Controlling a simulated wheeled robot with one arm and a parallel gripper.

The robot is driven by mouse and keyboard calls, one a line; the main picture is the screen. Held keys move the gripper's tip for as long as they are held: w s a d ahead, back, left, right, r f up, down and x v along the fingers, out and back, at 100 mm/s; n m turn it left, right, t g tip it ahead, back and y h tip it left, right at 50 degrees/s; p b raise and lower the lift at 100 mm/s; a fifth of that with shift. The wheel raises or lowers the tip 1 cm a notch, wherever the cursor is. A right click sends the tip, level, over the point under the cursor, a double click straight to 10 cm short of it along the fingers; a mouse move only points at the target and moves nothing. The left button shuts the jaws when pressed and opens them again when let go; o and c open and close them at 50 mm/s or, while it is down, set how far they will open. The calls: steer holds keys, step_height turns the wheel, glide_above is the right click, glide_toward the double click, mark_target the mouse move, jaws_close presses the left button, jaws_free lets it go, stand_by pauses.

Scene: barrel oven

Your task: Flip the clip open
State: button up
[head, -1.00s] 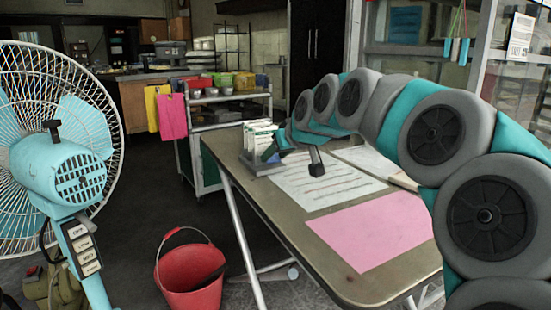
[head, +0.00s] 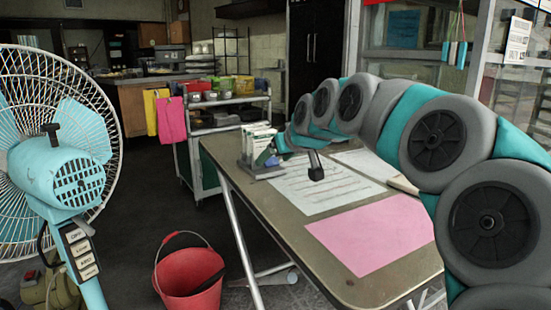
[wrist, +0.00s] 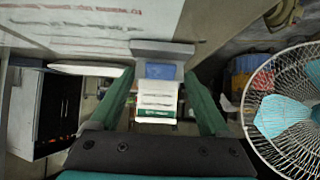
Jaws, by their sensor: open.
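A small grey stand (head: 268,173) on the table's far left corner holds upright white packs with green ends (head: 256,135). In the wrist view a white pack (wrist: 157,100) with a green end and a blue part (wrist: 160,71) above it show in front of the grey stand (wrist: 163,51). My gripper (head: 266,158) is at the stand in the head view. In the wrist view my open gripper (wrist: 160,78) has one teal finger on each side of the pack and blue part, with a gap at each side. I cannot make out a separate clip.
The table (head: 290,240) bears a printed white sheet (head: 315,190) and a pink sheet (head: 370,232). A blue fan (head: 75,170) stands at left and a red bucket (head: 190,275) on the floor. A cart (head: 225,120) stands behind the table.

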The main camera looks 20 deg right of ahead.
steer(key=v, duration=0.7)
steer(key=shift+s+r, duration=0.2)
steer(key=shift+s, duration=0.05)
